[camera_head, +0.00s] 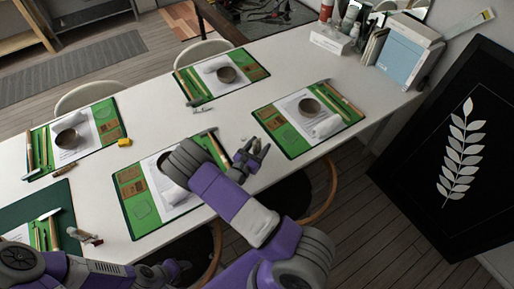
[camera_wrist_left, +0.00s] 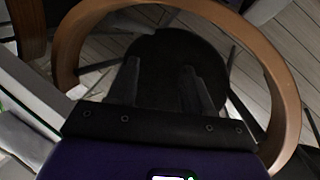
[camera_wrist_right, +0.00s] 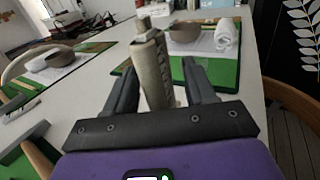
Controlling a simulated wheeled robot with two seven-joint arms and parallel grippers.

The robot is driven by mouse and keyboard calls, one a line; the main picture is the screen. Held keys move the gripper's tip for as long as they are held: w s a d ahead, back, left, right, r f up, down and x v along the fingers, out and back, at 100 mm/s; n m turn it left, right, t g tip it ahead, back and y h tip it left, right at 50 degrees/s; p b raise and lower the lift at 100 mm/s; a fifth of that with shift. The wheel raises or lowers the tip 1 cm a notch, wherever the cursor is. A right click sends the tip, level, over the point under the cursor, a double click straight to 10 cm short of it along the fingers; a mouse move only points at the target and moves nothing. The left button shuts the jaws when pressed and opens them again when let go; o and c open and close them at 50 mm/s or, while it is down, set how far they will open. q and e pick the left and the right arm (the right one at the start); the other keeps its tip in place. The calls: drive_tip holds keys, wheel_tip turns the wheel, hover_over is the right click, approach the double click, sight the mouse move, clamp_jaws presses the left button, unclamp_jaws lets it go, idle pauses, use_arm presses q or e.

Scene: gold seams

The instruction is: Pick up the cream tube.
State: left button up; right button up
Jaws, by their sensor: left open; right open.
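A beige, cream-coloured tube (camera_wrist_right: 153,72) with a narrower top and a ridged side stands roughly upright in the right wrist view. It is between the two fingers of my right gripper (camera_wrist_right: 160,85), which is open, with gaps visible at both sides. In the head view my right gripper (camera_head: 257,153) is low over the white table, between two green mats; the fingers mostly hide the tube there. My left gripper (camera_head: 178,268) is open and empty beyond the table's near edge. The left wrist view shows its fingers (camera_wrist_left: 160,80) over a dark round chair seat.
Green mats with bowls and cloths lie on the white table (camera_head: 290,75). One mat (camera_head: 290,138) is just beyond the right gripper. A wooden chair (camera_wrist_left: 285,95) is below the left gripper. A white pen-like item (camera_head: 203,108) lies farther back.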

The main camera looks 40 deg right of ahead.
clamp_jaws()
wheel_tip(320, 180, up, 10)
drive_tip(key=p, duration=0.2)
drive_tip(key=shift+p, duration=0.35)
drive_tip(key=shift+a, duration=0.15)
